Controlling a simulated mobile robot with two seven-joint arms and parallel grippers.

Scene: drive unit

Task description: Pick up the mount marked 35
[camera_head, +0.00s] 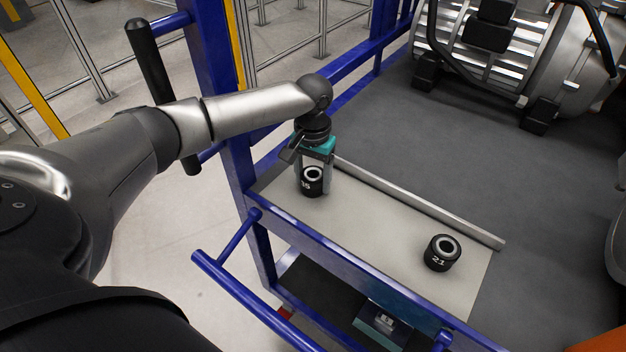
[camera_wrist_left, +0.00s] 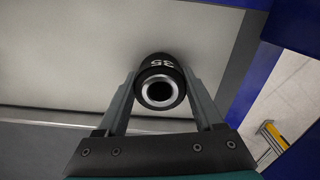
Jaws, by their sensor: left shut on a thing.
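The mount marked 35 (camera_head: 312,182) is a black cylinder with a silver ring around a dark hole. It sits at the left end of the light shelf (camera_head: 390,240). My left gripper (camera_head: 314,180) points down and is shut on it, one finger on each side. In the left wrist view the mount (camera_wrist_left: 161,85) shows between the two fingers of the left gripper (camera_wrist_left: 163,92), its white number upside down. I cannot tell whether it still touches the shelf. My right gripper is not in view.
A similar mount marked 21 (camera_head: 442,252) stands at the shelf's right end. A metal strip (camera_head: 420,204) edges the shelf's far side. Blue frame posts (camera_head: 215,90) and a blue rail (camera_head: 250,300) border the shelf. A large motor (camera_head: 510,50) stands beyond on a grey surface.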

